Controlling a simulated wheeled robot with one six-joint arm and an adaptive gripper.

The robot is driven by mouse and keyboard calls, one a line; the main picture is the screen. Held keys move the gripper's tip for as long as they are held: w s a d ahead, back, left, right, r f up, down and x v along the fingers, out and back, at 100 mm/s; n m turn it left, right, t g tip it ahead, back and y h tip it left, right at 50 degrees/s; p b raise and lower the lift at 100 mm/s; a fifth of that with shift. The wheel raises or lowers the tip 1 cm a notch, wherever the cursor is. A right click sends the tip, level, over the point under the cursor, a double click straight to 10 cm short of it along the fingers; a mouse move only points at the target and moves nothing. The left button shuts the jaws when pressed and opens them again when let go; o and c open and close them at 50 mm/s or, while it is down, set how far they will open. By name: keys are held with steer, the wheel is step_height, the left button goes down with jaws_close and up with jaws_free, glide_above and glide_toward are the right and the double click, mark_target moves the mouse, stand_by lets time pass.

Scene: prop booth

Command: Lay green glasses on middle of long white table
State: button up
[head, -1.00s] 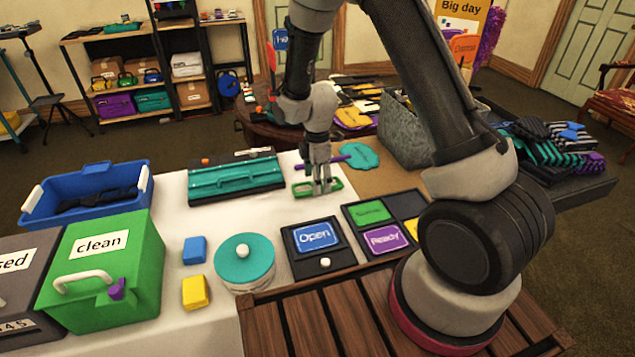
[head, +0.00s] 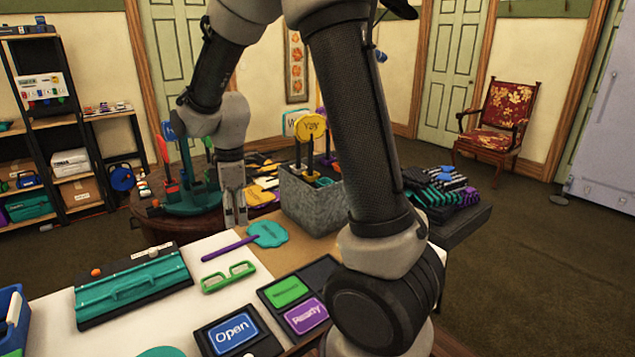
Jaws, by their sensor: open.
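The green glasses (head: 228,277) lie on the long white table (head: 205,299), close to where its white top meets a brown surface. They are right of a teal case (head: 135,287) and left of a green card. My gripper (head: 235,222) points down and appears above and beyond the glasses, apart from them. It is open, with nothing seen between its fingers.
A purple-handled teal paddle (head: 267,234) lies just beyond the glasses. A grey bin (head: 310,203) with signs stands behind it. Card trays, one with a blue Open card (head: 233,333), are nearer. Some white tabletop is bare around the glasses.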

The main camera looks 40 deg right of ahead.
steer(key=s+d+r+m+t, duration=0.2)
steer(key=s+d+r+m, duration=0.5)
steer(key=s+r, duration=0.35)
steer(key=s+d+r+m, duration=0.1)
steer(key=s+r+m, duration=0.1)
steer(key=s, duration=0.4)
steer(key=s+d+r+m+t, duration=0.1)
steer(key=s+d+r+m, duration=0.1)
steer(key=s+m, duration=0.3)
steer(key=shift+s+d, duration=0.2)
steer(key=shift+s, duration=0.75)
